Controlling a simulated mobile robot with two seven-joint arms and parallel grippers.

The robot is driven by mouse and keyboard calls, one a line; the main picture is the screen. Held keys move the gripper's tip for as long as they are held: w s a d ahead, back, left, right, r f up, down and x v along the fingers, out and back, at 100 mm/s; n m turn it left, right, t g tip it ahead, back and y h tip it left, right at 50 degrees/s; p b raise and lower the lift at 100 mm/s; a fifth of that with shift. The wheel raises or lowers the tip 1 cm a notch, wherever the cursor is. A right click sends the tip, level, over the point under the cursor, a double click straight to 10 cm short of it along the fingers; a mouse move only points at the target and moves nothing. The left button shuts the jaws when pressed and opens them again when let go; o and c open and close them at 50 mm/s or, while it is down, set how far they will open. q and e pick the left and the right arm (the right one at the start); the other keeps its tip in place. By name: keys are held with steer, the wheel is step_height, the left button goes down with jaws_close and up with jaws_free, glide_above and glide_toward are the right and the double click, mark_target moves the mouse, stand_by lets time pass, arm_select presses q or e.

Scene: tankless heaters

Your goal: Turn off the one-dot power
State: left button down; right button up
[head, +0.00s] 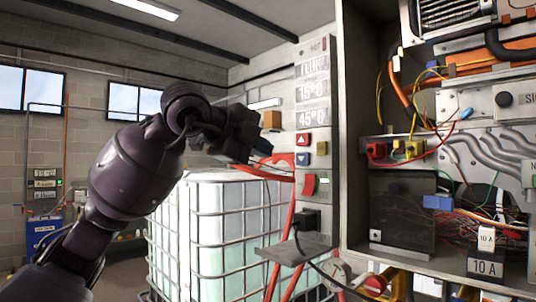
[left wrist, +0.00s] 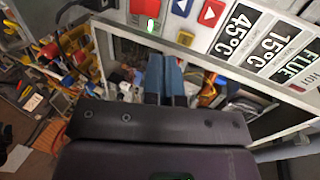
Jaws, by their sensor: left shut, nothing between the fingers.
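A red rocker switch (head: 309,184) sits low on the grey control panel (head: 316,75), with a green light (head: 324,181) beside it. The switch also shows at the top of the left wrist view (left wrist: 146,8). I cannot make out a one-dot mark on it. Above it are a red up-arrow button (head: 303,139), a blue down-arrow button (head: 303,159) and a yellow button (head: 322,148). My left gripper (head: 266,150) is shut and empty, left of the buttons and above the switch. In the left wrist view its blue fingers (left wrist: 170,78) are together. My right gripper is out of view.
An open cabinet with wires and a 10 A label (head: 485,267) stands at the right. A black plug (head: 306,220) and red hoses hang below the switch. A caged white tank (head: 225,225) stands behind. A second panel (head: 44,185) is far left.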

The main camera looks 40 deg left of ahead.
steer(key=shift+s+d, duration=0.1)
arm_select(q)
steer(key=shift+s+d+f+g+p, duration=0.2)
steer(key=shift+s+f+g+p, duration=0.15)
steer(key=shift+g+p, duration=0.75)
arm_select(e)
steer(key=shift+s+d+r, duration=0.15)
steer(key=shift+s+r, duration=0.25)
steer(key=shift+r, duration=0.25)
